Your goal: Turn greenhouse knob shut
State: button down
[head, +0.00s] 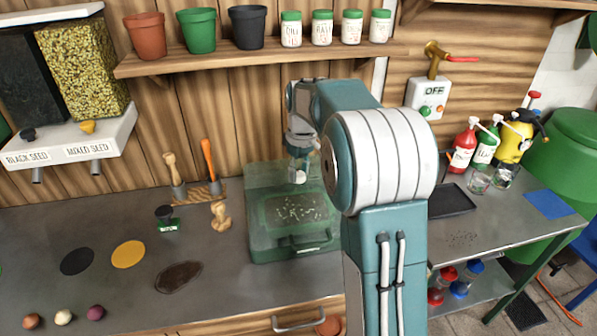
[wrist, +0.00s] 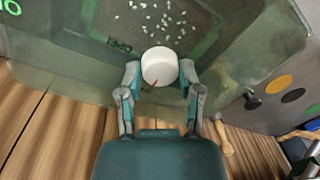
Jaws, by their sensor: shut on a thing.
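The greenhouse (head: 262,240) is a clear green box on the grey bench, with pale seeds on a dark bed inside. Its white round knob (wrist: 160,64) is on top, with a red mark on the edge facing my palm. Green lettering that seems to read OPEN (wrist: 122,46) is on the lid beside the knob. My gripper (wrist: 161,74) is shut on the knob, one finger on each side. In the head view my gripper (head: 299,168) reaches down over the greenhouse top; my arm hides part of the box's right side.
A shelf with pots (head: 200,30) and jars (head: 322,28) runs above the greenhouse. A stamp (head: 167,218) and hand tools (head: 208,165) are to its left. A black tray (head: 452,200) and bottles (head: 463,148) are to its right.

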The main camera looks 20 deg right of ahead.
aim_at(301, 172)
jog(key=shift+s+f, duration=0.15)
dwell(0.3)
jog(key=shift+c, duration=1.3)
grip_release()
jog(key=shift+r, duration=0.2)
jog(key=shift+d+r, duration=0.1)
jog(key=shift+r, duration=0.2)
notch_tip(301, 172, up, 11)
jog(key=shift+w+d, duration=0.3)
jog(key=shift+d, duration=0.05)
